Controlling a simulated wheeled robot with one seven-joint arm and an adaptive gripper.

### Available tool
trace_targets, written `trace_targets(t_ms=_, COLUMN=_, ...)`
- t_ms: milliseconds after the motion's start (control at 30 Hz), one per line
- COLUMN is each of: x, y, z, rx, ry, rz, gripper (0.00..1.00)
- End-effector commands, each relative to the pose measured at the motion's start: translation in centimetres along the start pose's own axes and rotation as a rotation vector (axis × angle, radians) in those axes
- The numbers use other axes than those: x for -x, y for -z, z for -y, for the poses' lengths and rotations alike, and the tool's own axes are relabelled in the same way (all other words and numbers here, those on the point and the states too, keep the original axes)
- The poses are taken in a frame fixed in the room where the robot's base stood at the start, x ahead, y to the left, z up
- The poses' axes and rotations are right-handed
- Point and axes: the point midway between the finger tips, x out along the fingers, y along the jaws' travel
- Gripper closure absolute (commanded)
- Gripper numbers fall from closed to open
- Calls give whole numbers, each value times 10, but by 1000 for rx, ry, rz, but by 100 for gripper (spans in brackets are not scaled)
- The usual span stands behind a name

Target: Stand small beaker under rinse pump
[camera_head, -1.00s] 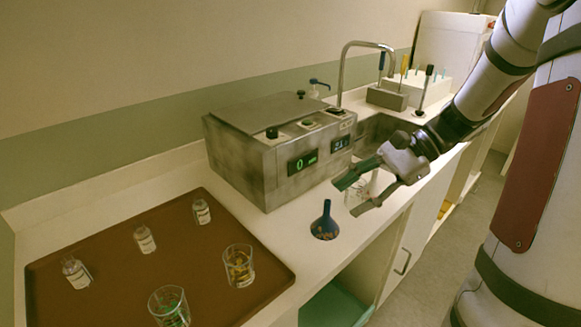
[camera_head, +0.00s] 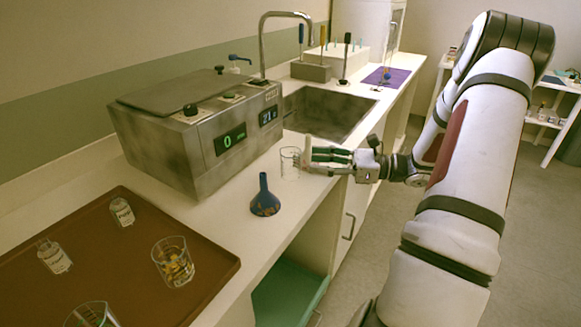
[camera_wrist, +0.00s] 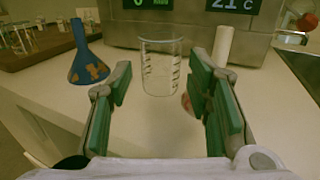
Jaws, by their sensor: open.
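The small clear beaker (camera_head: 290,163) stands upright on the white counter in front of the grey water bath. In the wrist view the beaker (camera_wrist: 160,70) is centred between my fingers, just beyond or at their tips. My gripper (camera_head: 310,160) is open and empty, level with the counter, pointing at the beaker from the right in the head view. The green-padded fingers (camera_wrist: 162,92) lie on either side of it.
The water bath (camera_head: 200,140) stands close behind the beaker. A blue flask (camera_head: 265,198) is to its left. A white cylinder (camera_wrist: 223,46) stands behind right. A sink (camera_head: 335,110) with a curved tap is beyond. A brown tray (camera_head: 215,262) holds glassware at lower left.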

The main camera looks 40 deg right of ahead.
Motion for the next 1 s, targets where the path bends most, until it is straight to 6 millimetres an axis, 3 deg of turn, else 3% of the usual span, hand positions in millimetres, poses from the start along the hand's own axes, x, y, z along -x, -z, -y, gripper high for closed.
trace_targets(t_ms=100, x=-17, y=0, z=0, rx=1, ry=-2, rz=0, gripper=54)
trace_targets(t_ms=433, x=-38, y=0, z=0, rx=2, ry=-3, rz=-1, gripper=54)
trace_targets(t_ms=700, x=-74, y=1, z=1, rx=2, ry=-2, rz=0, gripper=54)
trace_targets(t_ms=967, x=-78, y=1, z=2, rx=2, ry=0, rz=-1, gripper=54)
trace_targets(t_ms=1000, x=-78, y=1, z=2, rx=2, ry=0, rz=-1, gripper=63)
